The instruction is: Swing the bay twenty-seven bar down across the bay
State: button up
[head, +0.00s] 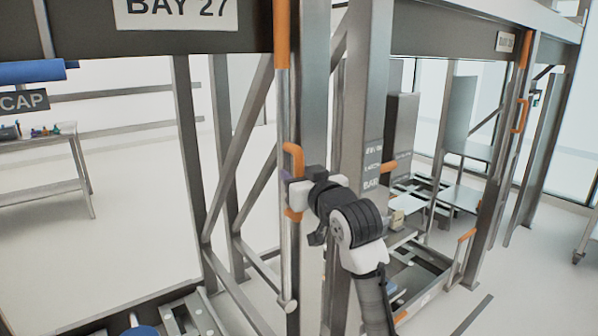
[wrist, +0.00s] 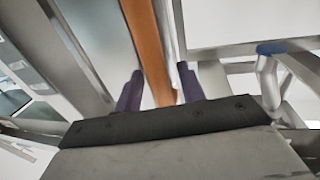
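The bay twenty-seven bar (head: 284,120) is a slim grey bar hanging upright along the front post under the BAY 27 sign (head: 180,12). It has an orange handle (head: 293,158) partway down and an orange section at its top. My gripper (head: 287,184) is at the handle, coming from the right; its wrist hides part of it. In the wrist view, my two purple fingers (wrist: 160,90) stand apart, one on each side of the orange handle (wrist: 148,35). Gaps show between the fingers and the handle, so the gripper looks open around it.
Grey posts and diagonal braces (head: 240,150) stand close around the bar. A bin frame (head: 170,312) lies low at the bottom left. Another bay with orange handles (head: 519,115) is at the right. A table (head: 45,150) stands at the far left, with clear floor between.

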jog(key=shift+w, duration=0.1)
grip_shut()
jog(key=shift+a, duration=0.1)
dwell(0.3)
